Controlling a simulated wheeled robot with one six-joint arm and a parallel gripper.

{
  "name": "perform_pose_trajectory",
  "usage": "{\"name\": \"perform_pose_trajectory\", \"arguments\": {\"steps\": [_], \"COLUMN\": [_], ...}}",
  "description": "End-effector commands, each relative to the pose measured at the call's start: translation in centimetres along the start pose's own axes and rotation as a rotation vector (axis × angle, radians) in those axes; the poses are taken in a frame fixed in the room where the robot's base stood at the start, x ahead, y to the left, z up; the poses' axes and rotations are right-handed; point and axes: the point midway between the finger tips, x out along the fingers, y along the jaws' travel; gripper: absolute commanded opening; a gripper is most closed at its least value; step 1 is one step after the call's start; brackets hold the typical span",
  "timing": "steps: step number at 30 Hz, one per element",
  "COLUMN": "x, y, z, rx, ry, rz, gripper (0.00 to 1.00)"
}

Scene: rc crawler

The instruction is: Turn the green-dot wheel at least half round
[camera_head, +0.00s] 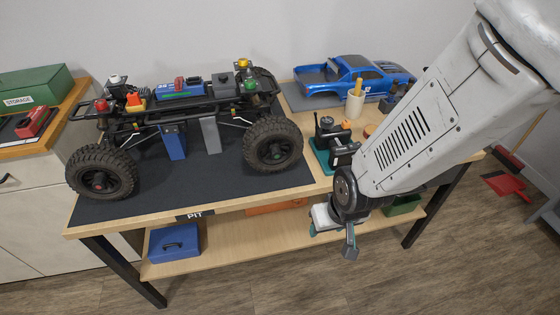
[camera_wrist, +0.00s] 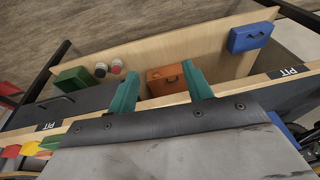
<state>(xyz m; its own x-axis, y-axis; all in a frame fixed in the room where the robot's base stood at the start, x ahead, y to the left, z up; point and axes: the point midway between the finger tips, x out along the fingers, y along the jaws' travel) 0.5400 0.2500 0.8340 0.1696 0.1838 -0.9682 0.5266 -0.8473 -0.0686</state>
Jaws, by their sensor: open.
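The RC crawler chassis (camera_head: 180,100) is raised on blue and grey stands on the dark pit mat (camera_head: 225,180). Its near right wheel (camera_head: 273,144) is a black knobby tyre; a small, seemingly green dot shows at the hub. Its near left wheel (camera_head: 100,172) has a red dot at the hub. My gripper (camera_head: 335,232) hangs in front of the bench's front edge, right of and below the right wheel, well apart from it. In the wrist view my gripper (camera_wrist: 160,88) has two teal fingers spread with nothing between them; no wheel shows clearly between them.
The lower shelf (camera_wrist: 215,60) holds a blue toolbox (camera_wrist: 251,37), an orange case (camera_wrist: 168,78) and a green box (camera_wrist: 75,80). A blue car body (camera_head: 350,80), a pen cup (camera_head: 354,104) and a green tool stand (camera_head: 326,155) occupy the bench's right side. The floor in front is clear.

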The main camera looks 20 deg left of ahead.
Motion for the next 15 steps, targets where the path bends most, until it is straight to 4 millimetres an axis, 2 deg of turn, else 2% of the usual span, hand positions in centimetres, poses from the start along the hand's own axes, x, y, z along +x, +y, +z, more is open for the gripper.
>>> {"name": "perform_pose_trajectory", "arguments": {"steps": [1,3,7,11,13,15], "x": [2.5,5.3,8.9,10.3,9.8,8.4], "y": [-1.4,-3.0,-5.3,-6.7,-7.0,-6.9], "z": [-0.4,-1.5,-3.6,-5.8,-7.3,-9.1], "rx": [-0.022,-0.044,-0.077,-0.097,-0.1,-0.093], "ry": [0.05,0.153,0.368,0.613,0.759,0.905], "rz": [0.001,0.003,0.011,0.024,0.033,0.045], "gripper": [0.5,0.5,0.5,0.5,0.5,0.5]}}
